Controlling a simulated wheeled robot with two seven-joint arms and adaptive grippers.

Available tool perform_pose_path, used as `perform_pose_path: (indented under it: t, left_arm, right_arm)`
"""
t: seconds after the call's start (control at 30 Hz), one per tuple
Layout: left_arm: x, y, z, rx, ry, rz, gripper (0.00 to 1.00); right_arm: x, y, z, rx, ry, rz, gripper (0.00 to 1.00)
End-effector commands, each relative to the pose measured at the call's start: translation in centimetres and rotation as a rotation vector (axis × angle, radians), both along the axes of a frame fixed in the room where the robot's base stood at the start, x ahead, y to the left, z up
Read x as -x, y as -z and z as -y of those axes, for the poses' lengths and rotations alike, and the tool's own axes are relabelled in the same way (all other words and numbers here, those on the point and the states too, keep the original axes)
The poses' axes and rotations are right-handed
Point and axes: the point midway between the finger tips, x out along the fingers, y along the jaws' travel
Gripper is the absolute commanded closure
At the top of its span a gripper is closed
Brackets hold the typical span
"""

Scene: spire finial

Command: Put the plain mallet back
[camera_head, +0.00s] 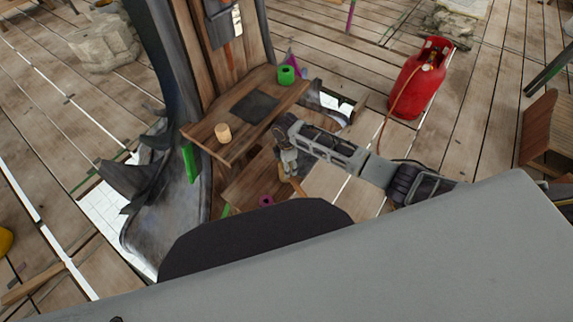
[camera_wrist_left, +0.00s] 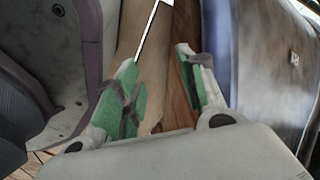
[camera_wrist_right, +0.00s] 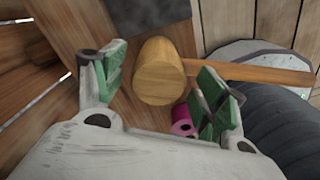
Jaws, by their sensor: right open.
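The plain mallet shows in the right wrist view as a wooden head (camera_wrist_right: 160,75) with a handle (camera_wrist_right: 262,73) running right. Its head appears between the spread fingers of my right gripper (camera_wrist_right: 155,80); I cannot tell its exact distance. In the head view my right gripper (camera_head: 288,160) is by the near right edge of the wooden shelf (camera_head: 205,133). A pale wooden cylinder (camera_head: 223,132) stands on that shelf; I cannot tell whether it is the same mallet's head. My left gripper (camera_wrist_left: 160,75) is open and empty in the left wrist view; it is hidden in the head view.
A red gas cylinder (camera_head: 419,78) stands to the right.

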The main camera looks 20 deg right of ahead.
Motion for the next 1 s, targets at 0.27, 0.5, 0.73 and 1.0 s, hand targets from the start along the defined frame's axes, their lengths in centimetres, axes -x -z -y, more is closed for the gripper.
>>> perform_pose_path:
  t: [0.27, 0.5, 0.73, 1.0]
  left_arm:
    - [1.0, 0.2, -0.9, -0.01, 0.003, -0.01, 0.6]
    - [1.9, 0.4, -1.2, -0.014, 0.003, -0.017, 0.6]
    - [2.9, 0.7, -1.5, -0.016, 0.003, -0.026, 0.6]
    - [3.9, 1.0, -1.8, -0.018, 0.005, -0.034, 0.6]
  right_arm:
    - [-0.1, -3.4, 0.0, -0.001, 0.0, 0.002, 0.28]
    - [-0.2, -7.0, 0.0, -0.001, 0.0, 0.003, 0.28]
    - [-0.2, -10.0, 0.0, -0.001, 0.0, 0.002, 0.28]
    - [-0.1, -11.5, 0.0, 0.0, 0.001, 0.001, 0.28]
